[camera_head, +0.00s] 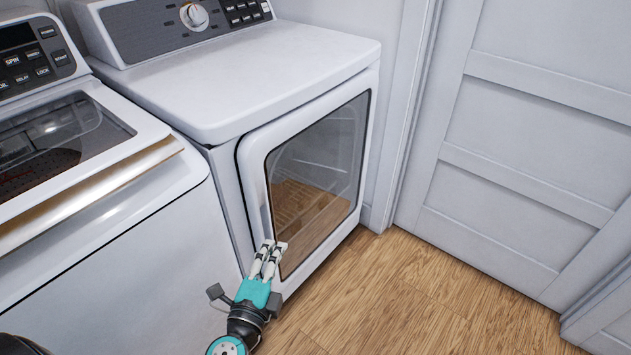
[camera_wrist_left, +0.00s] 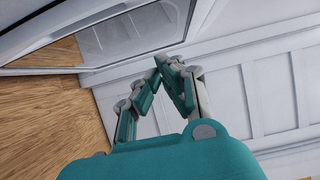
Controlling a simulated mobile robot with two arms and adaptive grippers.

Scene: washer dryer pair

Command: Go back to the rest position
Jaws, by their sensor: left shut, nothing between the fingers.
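My left gripper (camera_head: 271,246) is in front of the lower left part of the dryer door (camera_head: 357,203) in the head view. Its fingers point up and away, are shut together and hold nothing. In the left wrist view the fingertips (camera_wrist_left: 168,62) meet, with the dryer door's glass (camera_wrist_left: 138,32) beyond them at the upper left. I cannot tell whether the fingers touch the door. The dryer door looks shut or nearly shut. My right gripper is not in view.
The white dryer (camera_head: 265,75) stands right of a top-load washer (camera_head: 95,250) with a glass lid. A white panelled door (camera_head: 530,150) is at the right. The wooden floor (camera_head: 420,300) in front of the dryer is clear.

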